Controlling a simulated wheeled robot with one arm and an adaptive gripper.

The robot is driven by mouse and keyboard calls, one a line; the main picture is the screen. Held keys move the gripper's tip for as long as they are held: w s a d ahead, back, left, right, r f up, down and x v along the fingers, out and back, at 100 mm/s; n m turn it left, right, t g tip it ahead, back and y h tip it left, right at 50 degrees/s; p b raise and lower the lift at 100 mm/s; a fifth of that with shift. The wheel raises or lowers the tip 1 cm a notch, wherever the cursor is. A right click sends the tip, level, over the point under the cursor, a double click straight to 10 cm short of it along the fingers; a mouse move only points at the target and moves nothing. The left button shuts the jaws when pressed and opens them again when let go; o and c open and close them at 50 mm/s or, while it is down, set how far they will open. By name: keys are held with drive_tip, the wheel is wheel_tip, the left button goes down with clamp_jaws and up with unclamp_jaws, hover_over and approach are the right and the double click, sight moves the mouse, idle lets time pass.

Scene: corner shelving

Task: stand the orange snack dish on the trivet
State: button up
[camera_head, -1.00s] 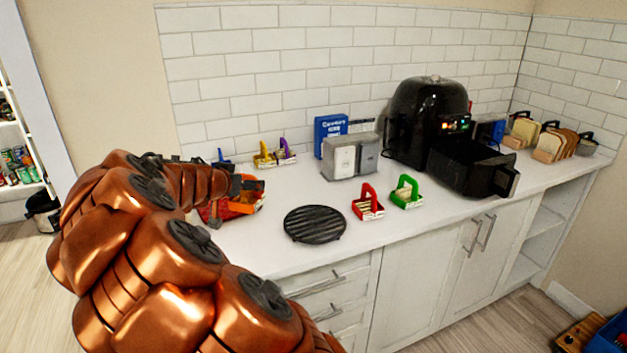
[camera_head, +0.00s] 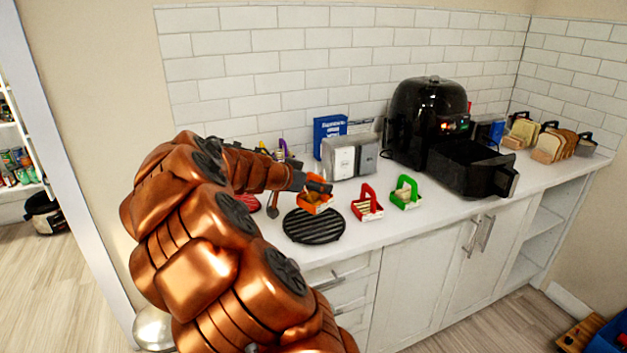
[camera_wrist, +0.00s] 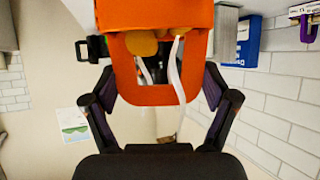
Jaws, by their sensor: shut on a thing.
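The orange snack dish (camera_head: 314,207) is held in my gripper (camera_head: 318,187), above the back part of the trivet. In the wrist view the dish (camera_wrist: 155,88) fills the top middle, with its upright handle between the fingers of my gripper (camera_wrist: 155,85) and some yellowish snack pieces showing. The gripper is shut on the dish. The trivet (camera_head: 314,228) is a round black slatted disc lying flat on the white counter. The dish hides part of its far edge. Whether the dish touches the trivet I cannot tell.
A red dish (camera_head: 367,206) and a green dish (camera_head: 405,195) stand just right of the trivet. A grey toaster (camera_head: 350,157) stands behind, and a black air fryer (camera_head: 430,130) with its drawer out is at the right. My arm covers the counter's left part.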

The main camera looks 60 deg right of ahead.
sight(313, 201)
drive_tip(key=shift+f, duration=1.65)
drive_tip(key=shift+f+b, duration=0.95)
drive_tip(key=shift+b, duration=0.45)
drive_tip(key=shift+a+f+b, duration=0.15)
drive_tip(key=shift+f+b, duration=0.05)
drive_tip(key=shift+b, duration=0.7)
drive_tip(key=o, duration=1.6)
drive_tip(key=v, duration=1.2)
